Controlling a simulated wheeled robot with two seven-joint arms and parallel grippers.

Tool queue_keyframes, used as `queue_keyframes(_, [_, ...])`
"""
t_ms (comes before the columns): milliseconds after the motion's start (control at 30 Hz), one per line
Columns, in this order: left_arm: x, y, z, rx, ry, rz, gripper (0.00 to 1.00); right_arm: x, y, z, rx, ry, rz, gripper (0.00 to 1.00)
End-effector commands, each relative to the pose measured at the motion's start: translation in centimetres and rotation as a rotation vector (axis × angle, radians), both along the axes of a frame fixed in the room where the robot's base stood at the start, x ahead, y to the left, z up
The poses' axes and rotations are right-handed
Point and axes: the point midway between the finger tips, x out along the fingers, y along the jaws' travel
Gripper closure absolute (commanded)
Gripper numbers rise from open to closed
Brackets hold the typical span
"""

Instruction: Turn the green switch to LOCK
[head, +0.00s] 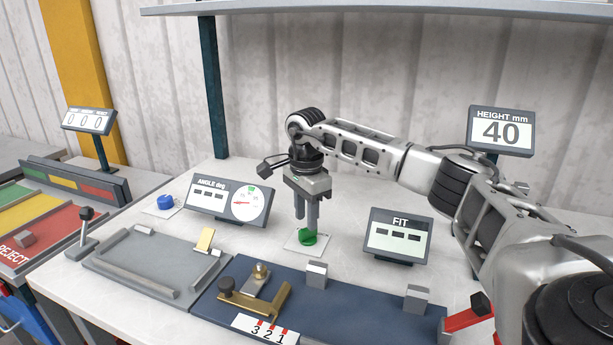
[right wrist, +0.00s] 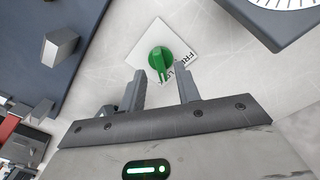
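The green switch (head: 308,238) sits on a white label plate (head: 296,248) on the bench, below my right gripper in the head view. In the right wrist view the green switch (right wrist: 160,62) shows a round knob with a ridge toward the gripper, on its white plate (right wrist: 143,45). The label's lettering is partly hidden, so LOCK cannot be read. My right gripper (head: 306,226) points down over the switch. My left gripper is not in view.
The FIT display (head: 398,236) stands right of the switch, the ANGLE display (head: 229,200) left. A blue knob (head: 165,202) sits farther left. The dark blue fixture (head: 335,310) with metal blocks and a brass piece (head: 256,295) lies in front. The HEIGHT display (head: 501,131) reads 40.

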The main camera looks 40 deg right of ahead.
Motion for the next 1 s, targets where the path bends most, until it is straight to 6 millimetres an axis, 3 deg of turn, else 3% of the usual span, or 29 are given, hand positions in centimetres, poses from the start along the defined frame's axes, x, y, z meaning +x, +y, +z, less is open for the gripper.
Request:
queue_keyframes(300, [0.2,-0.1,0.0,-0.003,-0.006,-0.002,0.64,0.1,-0.1,7.9,0.000,-0.006,-0.003,0.67])
queue_keyframes(500, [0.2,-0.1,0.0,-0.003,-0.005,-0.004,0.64,0.1,-0.1,11.2,0.000,-0.005,-0.003,0.67])
queue_keyframes(700, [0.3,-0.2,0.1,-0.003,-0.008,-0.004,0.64,0.0,-0.1,12.4,0.000,-0.003,-0.003,0.67])
queue_keyframes(1000, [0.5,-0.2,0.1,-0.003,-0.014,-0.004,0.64,0.0,-0.1,12.5,0.000,-0.002,-0.003,0.67])
